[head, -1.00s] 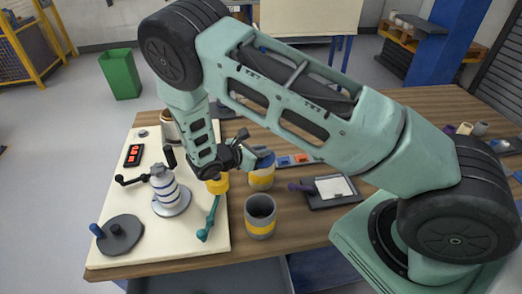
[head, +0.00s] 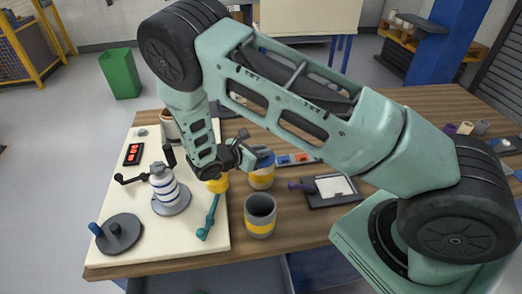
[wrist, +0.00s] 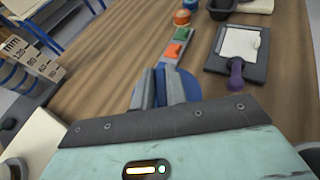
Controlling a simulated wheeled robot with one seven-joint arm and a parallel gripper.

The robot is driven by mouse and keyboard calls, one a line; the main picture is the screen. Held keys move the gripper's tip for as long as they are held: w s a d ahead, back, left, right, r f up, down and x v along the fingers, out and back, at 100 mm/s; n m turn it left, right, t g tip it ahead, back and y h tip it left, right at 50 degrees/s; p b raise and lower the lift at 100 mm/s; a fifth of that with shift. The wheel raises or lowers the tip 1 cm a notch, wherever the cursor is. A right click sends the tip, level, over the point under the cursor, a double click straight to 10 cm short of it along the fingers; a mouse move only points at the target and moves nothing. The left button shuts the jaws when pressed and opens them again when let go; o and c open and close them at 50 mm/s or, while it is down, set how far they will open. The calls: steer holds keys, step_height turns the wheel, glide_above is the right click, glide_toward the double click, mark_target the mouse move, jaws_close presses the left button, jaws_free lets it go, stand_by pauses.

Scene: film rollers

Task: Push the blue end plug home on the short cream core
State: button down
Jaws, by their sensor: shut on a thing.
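In the wrist view, the two grey fingers (wrist: 160,88) are closed on a blue piece (wrist: 187,82), which I take to be the blue end plug. The fingers hide much of it.
An open grey cup with a yellow band (head: 260,216) stands in front. A teal lever (head: 208,218) and a striped roller on a stand (head: 163,186) are on the cream board (head: 150,258) at left. A dark tray with a purple handle (head: 330,192) lies to the right.

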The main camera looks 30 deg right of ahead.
stand_by(0.4)
steer(key=c, duration=0.8)
jaws_free()
steer(key=shift+o, duration=0.2)
steer(key=shift+r, duration=0.15)
steer(key=shift+r+p, duration=2.45)
steer(key=shift+r, duration=0.9)
